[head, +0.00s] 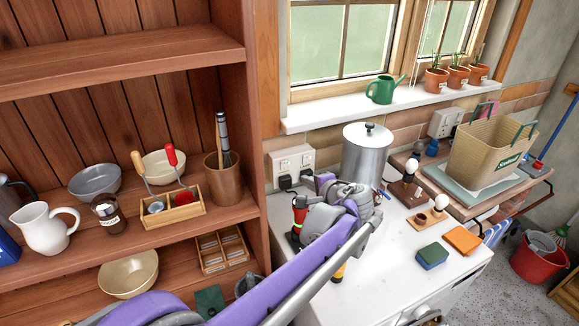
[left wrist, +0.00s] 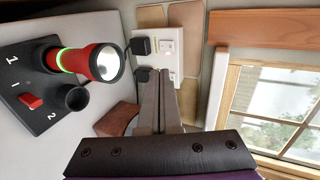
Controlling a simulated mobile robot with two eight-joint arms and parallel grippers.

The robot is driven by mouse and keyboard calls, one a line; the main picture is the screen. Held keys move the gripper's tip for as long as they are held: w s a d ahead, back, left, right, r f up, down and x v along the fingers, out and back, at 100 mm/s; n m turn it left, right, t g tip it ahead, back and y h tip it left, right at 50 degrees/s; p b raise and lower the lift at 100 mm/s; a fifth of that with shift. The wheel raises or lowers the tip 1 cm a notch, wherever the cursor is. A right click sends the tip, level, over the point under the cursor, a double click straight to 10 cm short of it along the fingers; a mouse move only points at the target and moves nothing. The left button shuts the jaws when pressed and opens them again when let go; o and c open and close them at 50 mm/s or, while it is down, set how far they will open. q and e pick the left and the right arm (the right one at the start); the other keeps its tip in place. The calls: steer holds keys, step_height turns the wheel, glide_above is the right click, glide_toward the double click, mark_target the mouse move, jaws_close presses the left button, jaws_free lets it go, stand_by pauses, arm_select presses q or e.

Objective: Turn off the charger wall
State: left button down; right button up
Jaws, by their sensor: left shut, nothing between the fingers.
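A white double wall socket (head: 292,160) is on the tiled wall beside the wooden shelf, with black plugs in it. In the left wrist view the socket (left wrist: 172,62) shows two black plugs on its left side and small white switches on its right side. My left gripper (left wrist: 160,78) is shut and empty, its fingertips pointing at the socket's lower part; I cannot tell whether they touch it. In the head view my left arm and wrist partly hide the counter in front of the socket. A red torch (left wrist: 92,63) stands in a black charging base (left wrist: 25,82) with a red rocker switch (left wrist: 29,101). My right gripper is not in view.
A second wall socket (head: 446,122) is farther right, behind a basket (head: 490,145). The wooden shelf (head: 245,215) stands close on the left. A green watering can (head: 382,90) is on the sill.

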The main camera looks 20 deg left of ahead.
arm_select(q)
steer(key=shift+a, duration=0.1)
glide_toward(284, 164)
step_height(284, 164, down, 3)
steer(key=w+a, duration=0.1)
steer(key=w+a+p, duration=0.1)
steer(key=w+a, duration=0.1)
steer(key=shift+a+r, duration=0.15)
steer(key=shift+a, duration=0.15)
steer(key=shift+w+a, duration=0.35)
steer(key=shift+w, duration=0.05)
